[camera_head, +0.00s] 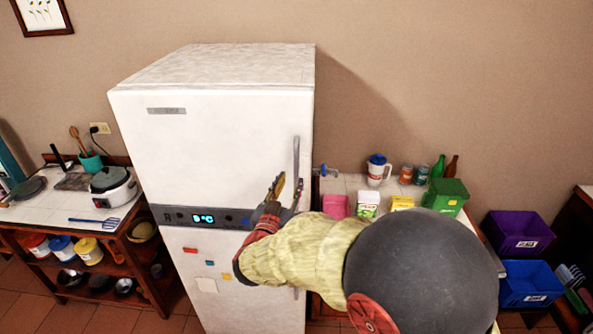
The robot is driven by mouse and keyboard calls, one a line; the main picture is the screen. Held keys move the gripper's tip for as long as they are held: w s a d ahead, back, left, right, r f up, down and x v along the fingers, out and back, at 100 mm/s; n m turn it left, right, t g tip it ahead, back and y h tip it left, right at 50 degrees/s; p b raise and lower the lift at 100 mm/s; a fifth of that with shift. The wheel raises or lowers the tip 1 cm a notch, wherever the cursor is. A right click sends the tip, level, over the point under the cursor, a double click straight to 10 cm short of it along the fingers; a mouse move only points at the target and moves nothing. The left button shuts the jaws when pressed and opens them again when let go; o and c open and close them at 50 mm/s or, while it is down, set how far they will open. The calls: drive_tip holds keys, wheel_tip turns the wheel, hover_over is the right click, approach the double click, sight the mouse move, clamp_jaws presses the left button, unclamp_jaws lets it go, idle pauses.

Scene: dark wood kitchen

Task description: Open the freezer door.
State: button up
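A white two-door fridge-freezer (215,130) stands against the wall, and both its doors look shut. The upper door has a vertical grey handle (296,155) near its right edge. A dark band (175,216) with a lit blue temperature display runs between the doors. My gripper (288,183) is in front of the upper door by the lower part of its handle. Its fingers point up, spread apart; I cannot tell whether they touch the handle.
A left counter (50,210) holds a rice cooker (112,188), utensils and a spatula. A right counter (335,186) holds a jug (378,170), bottles and small boxes. Purple (518,232) and blue (530,283) crates stand at the far right.

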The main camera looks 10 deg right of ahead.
sight(295, 173)
drive_tip(key=x, duration=0.6)
drive_tip(key=shift+w+d, duration=0.25)
drive_tip(key=shift+w, duration=0.1)
drive_tip(key=shift+c, duration=0.8)
clamp_jaws()
